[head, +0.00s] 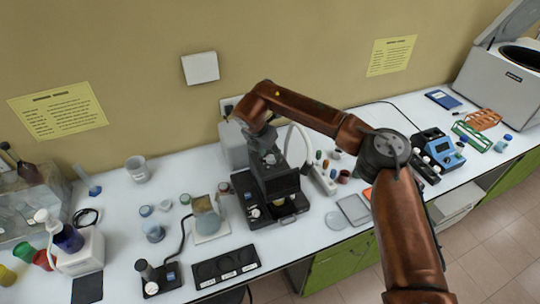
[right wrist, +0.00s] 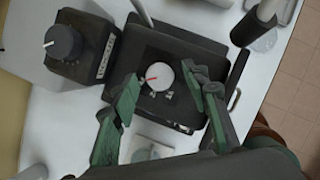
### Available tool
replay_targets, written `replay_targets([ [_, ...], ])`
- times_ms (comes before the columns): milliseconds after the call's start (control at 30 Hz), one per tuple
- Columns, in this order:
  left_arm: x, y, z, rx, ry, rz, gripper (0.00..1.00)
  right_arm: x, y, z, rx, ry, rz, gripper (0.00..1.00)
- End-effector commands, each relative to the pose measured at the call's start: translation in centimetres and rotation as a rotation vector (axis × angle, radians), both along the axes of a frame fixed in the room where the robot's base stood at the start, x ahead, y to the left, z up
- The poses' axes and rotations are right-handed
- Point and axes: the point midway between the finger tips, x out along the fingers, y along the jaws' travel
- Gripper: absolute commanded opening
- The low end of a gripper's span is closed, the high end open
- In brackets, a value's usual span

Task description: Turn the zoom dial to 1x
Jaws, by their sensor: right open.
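The black instrument (head: 270,190) stands on the white bench in the middle of the head view. My right gripper (head: 268,150) points down over it, partly hidden by my own arm. In the right wrist view, my right gripper (right wrist: 168,92) is open, with green-padded fingers to either side of a round white disc (right wrist: 158,75) with a red pointer, apart from it. A dark knob (right wrist: 63,40) with a white pointer sits on a black box at upper left, outside the fingers. My left gripper is out of view.
A flask on a pad (head: 207,215) stands left of the instrument. A black tray (head: 225,268) lies in front, near the bench edge.

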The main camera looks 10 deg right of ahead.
Motion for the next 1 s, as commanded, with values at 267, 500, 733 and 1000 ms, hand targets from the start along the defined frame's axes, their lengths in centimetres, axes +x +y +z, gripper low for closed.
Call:
replay_targets([
  [267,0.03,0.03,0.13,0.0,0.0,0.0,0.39,0.38,-0.16,-1.37,0.001,0.0,0.004,0.42],
  [500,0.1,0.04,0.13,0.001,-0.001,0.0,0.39,0.39,-0.1,-1.37,0.001,0.0,0.004,0.38],
  [733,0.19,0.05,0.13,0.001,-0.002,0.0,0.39,0.4,-0.08,-1.34,0.001,0.0,0.006,0.22],
  [1000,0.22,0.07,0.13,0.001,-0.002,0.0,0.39,0.39,-0.07,-1.34,0.001,0.0,0.006,0.04],
])
